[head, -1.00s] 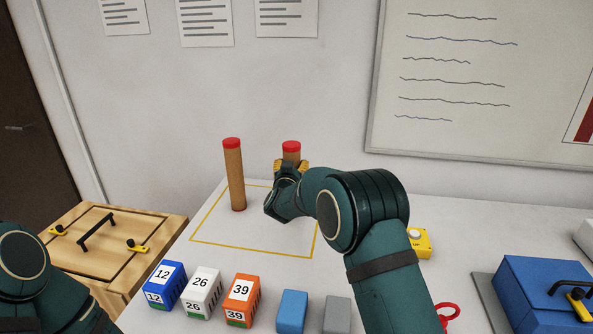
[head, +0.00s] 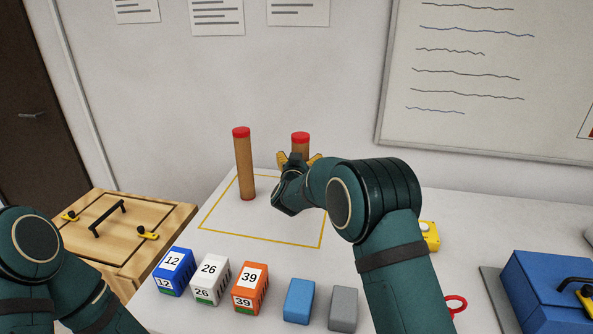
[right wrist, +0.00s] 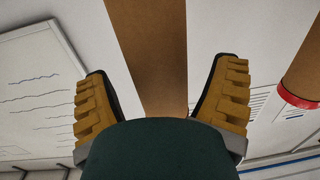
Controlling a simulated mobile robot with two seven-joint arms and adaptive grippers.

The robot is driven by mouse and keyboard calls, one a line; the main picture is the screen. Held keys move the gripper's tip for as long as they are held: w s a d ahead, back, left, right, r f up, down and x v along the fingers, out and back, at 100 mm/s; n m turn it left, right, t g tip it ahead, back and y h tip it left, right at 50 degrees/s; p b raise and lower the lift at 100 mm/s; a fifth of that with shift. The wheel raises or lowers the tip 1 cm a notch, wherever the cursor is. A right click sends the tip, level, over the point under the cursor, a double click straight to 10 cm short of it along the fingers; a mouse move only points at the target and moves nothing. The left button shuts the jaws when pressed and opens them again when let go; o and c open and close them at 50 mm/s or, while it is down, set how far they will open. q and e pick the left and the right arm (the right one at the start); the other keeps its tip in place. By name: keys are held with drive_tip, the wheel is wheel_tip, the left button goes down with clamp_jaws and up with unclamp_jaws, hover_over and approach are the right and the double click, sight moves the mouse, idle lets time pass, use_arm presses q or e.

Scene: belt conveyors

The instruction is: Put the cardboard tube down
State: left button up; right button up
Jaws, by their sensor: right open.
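A cardboard tube with a red cap (head: 300,143) stands upright near the back of the table, its lower part hidden behind my right gripper. My right gripper (head: 299,160) is open around it, with yellow fingers spread on both sides. In the right wrist view the tube (right wrist: 148,50) passes between the open fingers (right wrist: 160,100), with a gap on each side. A second red-capped tube (head: 244,165) stands upright to the left, inside a yellow outline (head: 262,238). It also shows at the right edge of the right wrist view (right wrist: 302,80). My left gripper is out of view.
A row of numbered boxes (head: 248,287) stands along the front, beside a blue block (head: 299,300) and a grey block (head: 343,308). A yellow button box (head: 430,236) and a blue case (head: 550,290) are to the right. A wooden crate (head: 115,232) is at left.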

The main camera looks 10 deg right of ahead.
drive_tip(key=v, duration=1.1)
drive_tip(key=shift+s, duration=0.1)
